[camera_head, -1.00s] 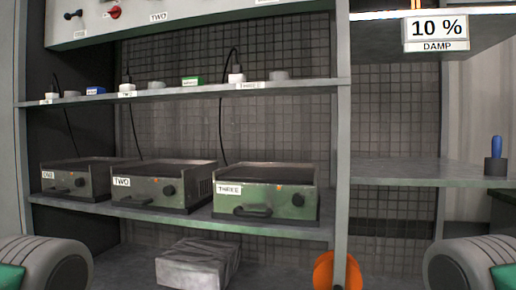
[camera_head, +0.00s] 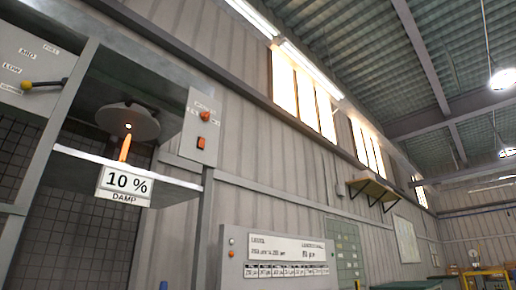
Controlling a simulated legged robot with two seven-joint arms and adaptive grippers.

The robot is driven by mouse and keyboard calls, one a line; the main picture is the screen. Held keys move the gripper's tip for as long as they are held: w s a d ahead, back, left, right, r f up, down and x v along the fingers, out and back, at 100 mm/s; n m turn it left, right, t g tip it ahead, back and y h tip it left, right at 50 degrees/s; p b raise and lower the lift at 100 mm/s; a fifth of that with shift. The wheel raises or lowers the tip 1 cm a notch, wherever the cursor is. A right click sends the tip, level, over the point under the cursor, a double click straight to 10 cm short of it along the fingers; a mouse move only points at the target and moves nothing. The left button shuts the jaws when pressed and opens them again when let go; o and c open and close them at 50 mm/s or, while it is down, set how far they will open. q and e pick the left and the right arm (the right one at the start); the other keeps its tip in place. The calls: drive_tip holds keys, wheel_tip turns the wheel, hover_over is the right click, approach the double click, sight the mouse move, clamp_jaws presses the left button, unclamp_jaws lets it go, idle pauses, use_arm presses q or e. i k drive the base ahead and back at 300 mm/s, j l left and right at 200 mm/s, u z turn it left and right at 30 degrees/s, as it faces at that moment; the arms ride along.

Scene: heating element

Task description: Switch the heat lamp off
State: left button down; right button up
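The heat lamp (camera_head: 128,120) is a round grey disc under the top of the bay at left. An orange glowing part (camera_head: 125,148) hangs below it, with a small bright spot on the disc. A white sign (camera_head: 124,184) reading "10 % DAMP" is in front of it. A grey control box (camera_head: 200,128) on the post to its right carries a round orange-red knob (camera_head: 205,116) and a square orange-red switch (camera_head: 201,143). The box's lettering is too small to read surely. Neither of my grippers is in view.
A panel with a yellow-knobbed lever (camera_head: 28,86) is at far left. A grey console (camera_head: 232,262) with a white display board stands at lower middle. A wooden wall shelf (camera_head: 372,189) is farther right. Floor and lower shelves are out of view.

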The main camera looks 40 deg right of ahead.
sight(202, 141)
drive_tip(key=k+z, duration=0.1)
drive_tip(key=z, duration=0.6)
